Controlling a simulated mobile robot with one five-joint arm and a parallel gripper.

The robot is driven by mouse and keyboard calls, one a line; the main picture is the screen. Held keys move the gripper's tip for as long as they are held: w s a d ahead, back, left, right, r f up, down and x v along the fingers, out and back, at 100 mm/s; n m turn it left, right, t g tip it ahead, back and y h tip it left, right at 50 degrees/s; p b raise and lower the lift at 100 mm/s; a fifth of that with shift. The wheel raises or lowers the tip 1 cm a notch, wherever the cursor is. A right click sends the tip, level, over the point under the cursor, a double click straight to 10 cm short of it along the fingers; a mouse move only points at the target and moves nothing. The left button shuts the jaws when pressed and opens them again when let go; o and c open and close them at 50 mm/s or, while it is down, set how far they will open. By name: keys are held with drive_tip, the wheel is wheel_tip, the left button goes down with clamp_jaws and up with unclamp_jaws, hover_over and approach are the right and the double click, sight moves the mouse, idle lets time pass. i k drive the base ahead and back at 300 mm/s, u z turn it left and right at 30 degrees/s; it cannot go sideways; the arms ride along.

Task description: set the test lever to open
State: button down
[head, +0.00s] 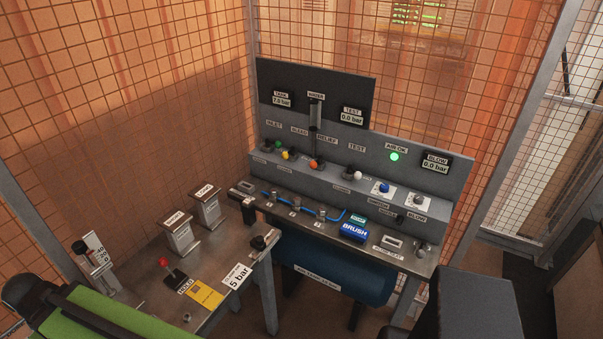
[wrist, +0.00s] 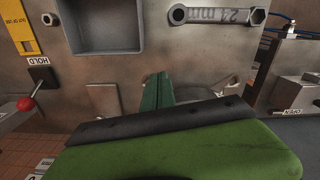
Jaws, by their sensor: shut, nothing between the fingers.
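The test lever (head: 357,176), with a white knob, stands on the sloping grey panel below the TEST label, the rightmost in a row with green, yellow and orange knobs. The TEST gauge (head: 352,116) above reads 0.0 bar. Which end of its travel the lever is at, I cannot tell. My gripper (wrist: 157,78) shows in the wrist view as green fingers, shut and empty, over a metal bench top, well away from the test lever. In the head view only my green arm shows at the lower left; the fingertips cannot be made out.
A red-knobbed HOLD lever (head: 164,263) stands on the left bench, also in the wrist view (wrist: 26,103). A 21 mm wrench (wrist: 215,15) lies near my fingers. A blue BRUSH block (head: 354,232) lies below the panel. A dark box (head: 480,305) fills the lower right. Mesh fencing surrounds the benches.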

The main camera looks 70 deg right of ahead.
sight(357, 175)
drive_tip(key=u, duration=0.15)
drive_tip(key=k, duration=1.35)
drive_tip(key=z, duration=0.75)
drive_tip(key=i, duration=1)
drive_tip(key=u, duration=0.1)
